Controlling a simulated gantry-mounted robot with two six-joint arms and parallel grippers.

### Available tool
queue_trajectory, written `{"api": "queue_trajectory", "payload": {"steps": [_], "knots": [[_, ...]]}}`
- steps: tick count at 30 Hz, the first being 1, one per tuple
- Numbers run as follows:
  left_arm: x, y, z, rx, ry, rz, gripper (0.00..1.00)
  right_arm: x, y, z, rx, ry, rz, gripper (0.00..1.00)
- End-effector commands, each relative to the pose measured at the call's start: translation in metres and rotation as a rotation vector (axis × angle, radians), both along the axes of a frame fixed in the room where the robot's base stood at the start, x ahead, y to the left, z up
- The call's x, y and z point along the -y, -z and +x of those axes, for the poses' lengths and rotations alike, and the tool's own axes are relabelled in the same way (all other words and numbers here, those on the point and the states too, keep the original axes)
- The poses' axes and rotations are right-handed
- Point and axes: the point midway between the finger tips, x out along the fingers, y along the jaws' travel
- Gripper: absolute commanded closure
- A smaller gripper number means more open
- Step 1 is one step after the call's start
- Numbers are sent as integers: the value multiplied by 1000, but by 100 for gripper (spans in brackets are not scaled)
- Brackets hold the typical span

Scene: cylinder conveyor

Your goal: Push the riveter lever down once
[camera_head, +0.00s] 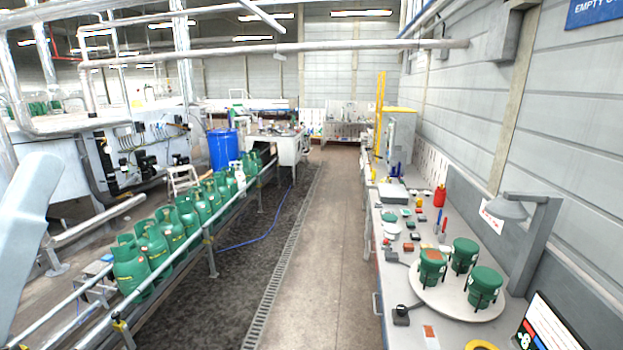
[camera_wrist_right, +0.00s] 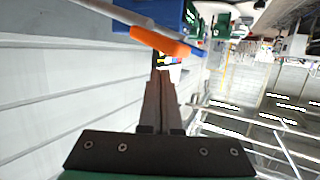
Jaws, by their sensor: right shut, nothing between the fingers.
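In the right wrist view my right gripper (camera_wrist_right: 160,80) is shut and empty, its two dark fingers close together. Just beyond the fingertips is an orange bar (camera_wrist_right: 165,42), which looks like the lever's handle. It lies across the view, sloping slightly, and a grey rod (camera_wrist_right: 105,10) is near its left end. Whether the fingertips touch the bar cannot be told. A blue body (camera_wrist_right: 175,12) is behind the bar. I cannot make out the riveter or its lever for sure in the head view. My left gripper is not in view.
In the head view, a long workbench (camera_head: 412,275) runs along the right wall with small parts, a lamp (camera_head: 507,208) and a round white turntable (camera_head: 440,303) carrying green cylinder tops. Green gas cylinders line the conveyor rail (camera_head: 215,228) at left. The middle aisle (camera_head: 320,240) is clear.

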Motion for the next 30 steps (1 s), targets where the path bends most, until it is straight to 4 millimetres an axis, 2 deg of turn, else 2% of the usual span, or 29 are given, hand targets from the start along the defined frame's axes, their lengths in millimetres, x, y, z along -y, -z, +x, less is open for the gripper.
{"api": "queue_trajectory", "payload": {"steps": [16, 30], "knots": [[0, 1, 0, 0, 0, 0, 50, 0, 1, 0, 0, 0, 0, 100], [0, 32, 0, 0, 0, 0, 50, 0, 34, 0, 0, 0, 0, 100]]}}
